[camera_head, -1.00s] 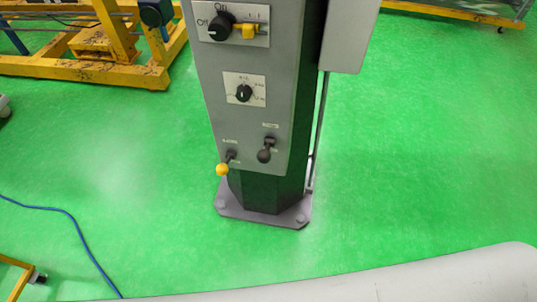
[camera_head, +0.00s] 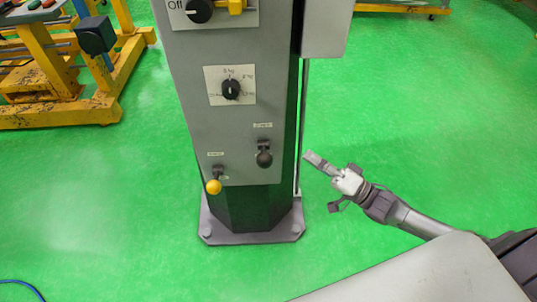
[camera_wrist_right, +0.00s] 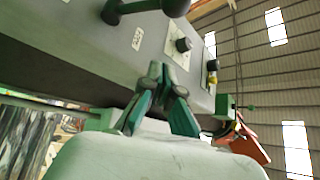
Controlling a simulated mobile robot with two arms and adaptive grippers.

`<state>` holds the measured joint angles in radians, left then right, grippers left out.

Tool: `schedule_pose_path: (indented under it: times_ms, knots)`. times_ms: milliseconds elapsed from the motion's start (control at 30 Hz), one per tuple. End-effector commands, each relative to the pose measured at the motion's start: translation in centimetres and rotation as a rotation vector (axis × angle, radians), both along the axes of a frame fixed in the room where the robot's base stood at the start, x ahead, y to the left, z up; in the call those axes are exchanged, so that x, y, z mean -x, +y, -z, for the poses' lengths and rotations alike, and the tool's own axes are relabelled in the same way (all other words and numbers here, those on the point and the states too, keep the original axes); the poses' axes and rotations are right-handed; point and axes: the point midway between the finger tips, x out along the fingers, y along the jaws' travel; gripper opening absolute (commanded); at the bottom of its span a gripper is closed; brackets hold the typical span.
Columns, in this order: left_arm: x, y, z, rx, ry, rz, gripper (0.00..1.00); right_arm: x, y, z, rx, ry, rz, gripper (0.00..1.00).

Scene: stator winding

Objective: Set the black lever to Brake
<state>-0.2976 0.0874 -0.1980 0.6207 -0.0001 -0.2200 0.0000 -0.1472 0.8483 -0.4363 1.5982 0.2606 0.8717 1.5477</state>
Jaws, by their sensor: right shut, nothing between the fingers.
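The black lever (camera_head: 264,158) is on the lower right of the grey control column's (camera_head: 185,115) front face, its dark ball knob hanging below its mount. A yellow-knobbed lever (camera_head: 214,186) sits lower left of it. The lever labels are too small to read. My right gripper (camera_head: 310,158) is shut and empty, to the right of the column and apart from the black lever. In the right wrist view its fingertips (camera_wrist_right: 160,72) are together in front of the column's face, with a dark lever knob (camera_wrist_right: 175,6) at the top edge. My left gripper is out of view.
A black dial (camera_head: 231,89) and an On/Off switch (camera_head: 199,9) sit higher on the column. A grey box (camera_head: 325,28) juts from its right side above a thin vertical rod. A yellow frame (camera_head: 60,80) stands at left. Green floor around the column is clear.

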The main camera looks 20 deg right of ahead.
Motion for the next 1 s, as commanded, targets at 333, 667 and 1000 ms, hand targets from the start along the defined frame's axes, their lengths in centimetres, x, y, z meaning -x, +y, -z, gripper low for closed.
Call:
schedule_pose_path:
  times_ms: [333, 667, 1000]
  knots:
    - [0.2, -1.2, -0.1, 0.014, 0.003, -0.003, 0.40, -0.2, 0.1, -0.2, -0.001, -0.001, 0.000, 0.00]
    - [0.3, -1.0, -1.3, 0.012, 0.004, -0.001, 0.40, -3.9, 3.4, -2.2, -0.003, -0.004, 0.002, 0.00]
    - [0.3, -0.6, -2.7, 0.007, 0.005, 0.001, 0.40, -5.8, 7.3, -2.4, -0.001, 0.006, 0.002, 0.00]
